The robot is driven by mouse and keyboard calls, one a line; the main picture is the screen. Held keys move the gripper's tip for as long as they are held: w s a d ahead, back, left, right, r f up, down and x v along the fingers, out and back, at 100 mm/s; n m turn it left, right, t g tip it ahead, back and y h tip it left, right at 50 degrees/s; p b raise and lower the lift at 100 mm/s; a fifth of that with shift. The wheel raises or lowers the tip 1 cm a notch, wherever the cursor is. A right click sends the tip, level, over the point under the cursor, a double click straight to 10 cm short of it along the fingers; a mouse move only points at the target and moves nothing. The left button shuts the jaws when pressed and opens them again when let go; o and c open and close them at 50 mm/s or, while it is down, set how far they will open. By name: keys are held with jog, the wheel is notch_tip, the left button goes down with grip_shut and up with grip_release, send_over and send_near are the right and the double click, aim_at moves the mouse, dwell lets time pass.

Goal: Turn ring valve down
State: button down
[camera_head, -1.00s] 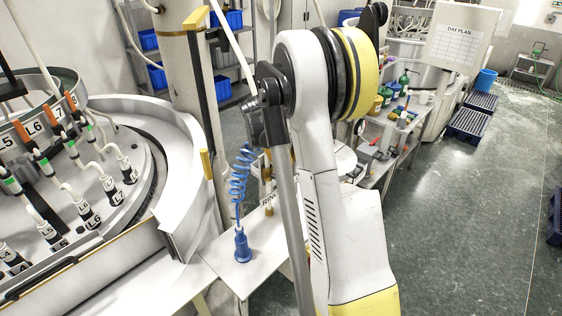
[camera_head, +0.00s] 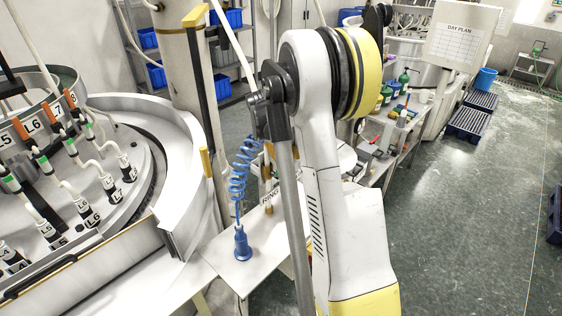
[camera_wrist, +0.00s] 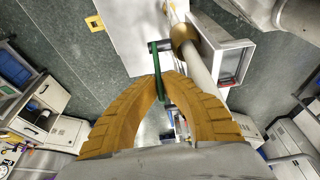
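The ring valve shows in the wrist view as a brass body (camera_wrist: 184,34) on a pale pipe, with a green lever handle (camera_wrist: 157,66). My gripper (camera_wrist: 161,84) has two tan ribbed fingers that bow out and come together at the tips. The lever's lower part runs between the fingertips, which appear closed on it from both sides. In the head view my arm hides the gripper and most of the valve. A little brass (camera_head: 267,172) shows left of my arm, above a label reading "RING" on the white shelf (camera_head: 215,255).
A blue nozzle with a coiled hose (camera_head: 242,245) stands on the shelf beside my arm. The round lapping machine (camera_head: 130,200) with its curved guard is at left. A cluttered bench (camera_head: 385,150) stands behind. The floor at right is mostly clear.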

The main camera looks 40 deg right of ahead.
jog(key=y+b, duration=0.1)
jog(key=d+f+y+b, duration=0.1)
jog(key=shift+d+f+y, duration=0.1)
jog(key=shift+d+y, duration=0.2)
jog(key=shift+y, duration=0.1)
jog(key=shift+w+d+f+g+y+b, duration=0.15)
jog(key=shift+d+f+y+b, duration=0.2)
jog(key=shift+y+b, duration=0.5)
jog(key=shift+s+d+f+g+y+b, duration=0.15)
jog(key=shift+d+f+y+b, duration=0.15)
jog(key=shift+y+b, duration=0.5)
jog(key=shift+w+y, duration=0.1)
jog(key=shift+y, duration=0.25)
jog(key=c, duration=1.6)
grip_release()
jog(key=v, duration=1.2)
